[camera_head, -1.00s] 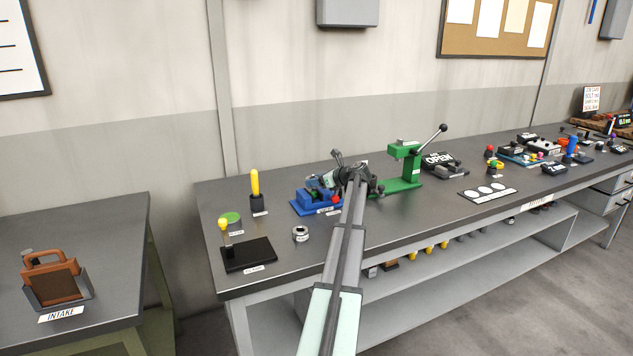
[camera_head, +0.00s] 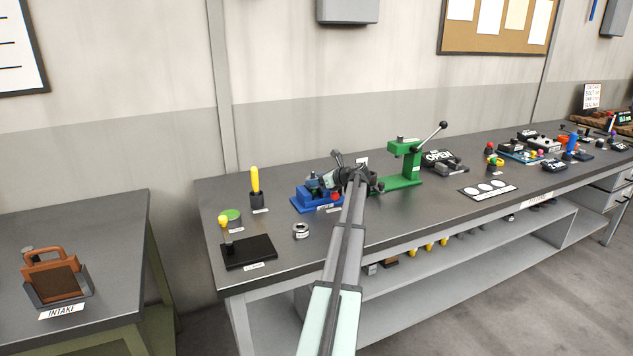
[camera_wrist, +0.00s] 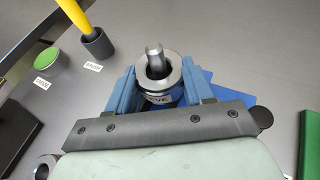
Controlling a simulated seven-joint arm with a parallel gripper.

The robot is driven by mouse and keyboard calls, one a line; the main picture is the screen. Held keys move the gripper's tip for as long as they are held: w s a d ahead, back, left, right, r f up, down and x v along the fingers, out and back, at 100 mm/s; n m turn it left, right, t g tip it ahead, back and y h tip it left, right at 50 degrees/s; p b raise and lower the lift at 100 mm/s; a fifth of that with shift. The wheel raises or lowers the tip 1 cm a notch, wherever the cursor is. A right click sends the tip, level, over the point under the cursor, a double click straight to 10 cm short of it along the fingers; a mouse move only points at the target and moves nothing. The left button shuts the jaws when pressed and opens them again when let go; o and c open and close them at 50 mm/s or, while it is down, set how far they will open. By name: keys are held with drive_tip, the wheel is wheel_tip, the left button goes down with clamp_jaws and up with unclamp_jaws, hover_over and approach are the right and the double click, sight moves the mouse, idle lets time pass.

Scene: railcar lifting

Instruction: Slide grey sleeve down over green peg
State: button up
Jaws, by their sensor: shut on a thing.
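My gripper (camera_wrist: 158,88) is shut on the grey sleeve (camera_wrist: 174,69), a thick metal ring with part of a label on its side, in the wrist view. A grey post (camera_wrist: 155,59) shows inside the ring's bore. No green peg can be made out; whether this post is its tip I cannot tell. A blue fixture (camera_wrist: 198,82) lies under the sleeve. In the head view my gripper (camera_head: 331,182) is over the blue fixture (camera_head: 308,200); my arm hides part of it, and the sleeve is too small to make out there.
A green press (camera_head: 409,160) with a lever stands close right of my gripper. Left are a yellow-handled tool (camera_head: 255,182) in a dark cup, a green disc (camera_head: 231,214), a black plate (camera_head: 248,252) and a loose metal ring (camera_head: 300,231). The bench front is mostly clear.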

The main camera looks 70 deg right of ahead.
drive_tip(key=shift+f, duration=0.4)
idle(0.3)
drive_tip(key=o, duration=1.4)
drive_tip(key=shift+c, duration=0.2)
drive_tip(key=shift+s, duration=0.1)
drive_tip(key=v, duration=1.3)
drive_tip(key=shift+s, duration=0.35)
drive_tip(key=shift+w+r, duration=0.1)
drive_tip(key=shift+r, duration=0.1)
